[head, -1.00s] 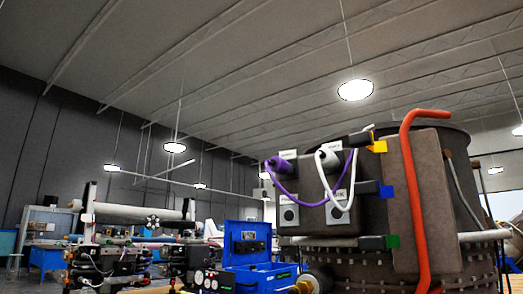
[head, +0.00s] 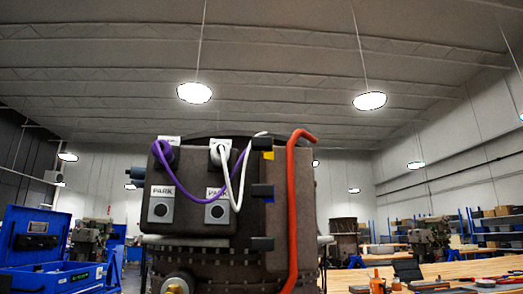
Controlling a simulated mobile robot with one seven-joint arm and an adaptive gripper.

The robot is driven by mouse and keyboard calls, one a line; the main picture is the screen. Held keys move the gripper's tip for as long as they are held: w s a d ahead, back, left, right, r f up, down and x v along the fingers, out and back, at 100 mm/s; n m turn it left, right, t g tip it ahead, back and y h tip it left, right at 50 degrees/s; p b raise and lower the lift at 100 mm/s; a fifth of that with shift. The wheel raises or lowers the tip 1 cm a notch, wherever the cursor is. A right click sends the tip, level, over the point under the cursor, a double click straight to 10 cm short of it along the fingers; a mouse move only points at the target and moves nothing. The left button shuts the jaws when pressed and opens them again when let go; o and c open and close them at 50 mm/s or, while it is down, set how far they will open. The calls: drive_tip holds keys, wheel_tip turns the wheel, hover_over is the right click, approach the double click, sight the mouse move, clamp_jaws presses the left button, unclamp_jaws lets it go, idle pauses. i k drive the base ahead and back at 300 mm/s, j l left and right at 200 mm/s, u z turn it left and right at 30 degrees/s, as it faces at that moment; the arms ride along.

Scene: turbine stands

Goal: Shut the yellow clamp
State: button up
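The yellow clamp (head: 268,155) is in the head view, near the top of the dark turbine casing. Only a small yellow patch shows, beside a black block (head: 262,142). Whether the clamp is open or shut cannot be made out. An orange-red pipe (head: 292,210) runs down just right of the clamps. My gripper is not in view.
A dark box (head: 190,232) with PARK labels carries a purple cable (head: 168,178) and a white cable (head: 226,175), left of the clamps. A blue toolbox (head: 40,240) stands at the left. Wooden benches (head: 440,272) with tools are at the right.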

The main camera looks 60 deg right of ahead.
sight(266, 145)
drive_tip(key=i+j+z, duration=0.15)
drive_tip(key=z, duration=0.3)
drive_tip(key=i+j+z, duration=0.1)
drive_tip(key=z, duration=0.35)
drive_tip(key=j+z, duration=0.25)
drive_tip(key=z, duration=0.25)
drive_tip(key=i+j, duration=0.05)
